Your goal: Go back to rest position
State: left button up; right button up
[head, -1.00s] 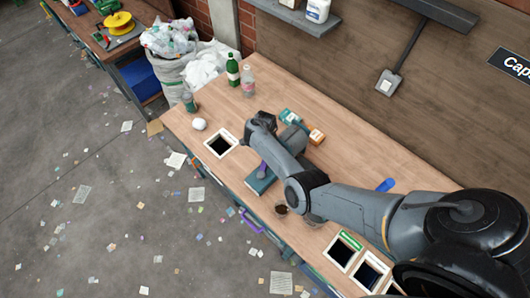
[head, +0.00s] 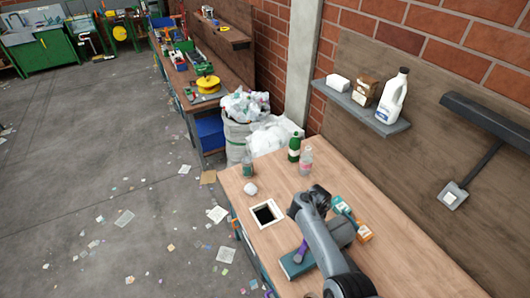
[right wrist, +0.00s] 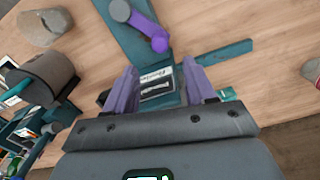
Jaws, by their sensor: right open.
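My right arm reaches in from the bottom of the head view over the wooden worktop (head: 400,262). In the right wrist view my right gripper (right wrist: 160,75) is open, with two purple fingers apart. A teal piece with a black and white label shows between and beyond the fingers; I cannot tell whether they touch it. My left gripper is in neither view.
Orange and teal boxes (head: 362,232) lie right of the arm. A shelf (head: 362,106) hangs above.

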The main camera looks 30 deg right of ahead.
jog(key=shift+s+d+n, duration=0.3)
jog(key=shift+d+n, duration=0.1)
jog(key=s+a+r+n+t+p, duration=0.1)
jog(key=s+a+r+n, duration=0.6)
jog(key=s, duration=0.5)
jog(key=s+a+r+n+t+p, duration=0.1)
jog(key=s+a+r+n+t, duration=0.1)
jog(key=s+a+r+n, duration=0.6)
jog(key=s+a+n, duration=0.4)
jog(key=n, duration=0.2)
jog(key=shift+s+r+t, duration=0.15)
jog(key=shift+t, duration=0.15)
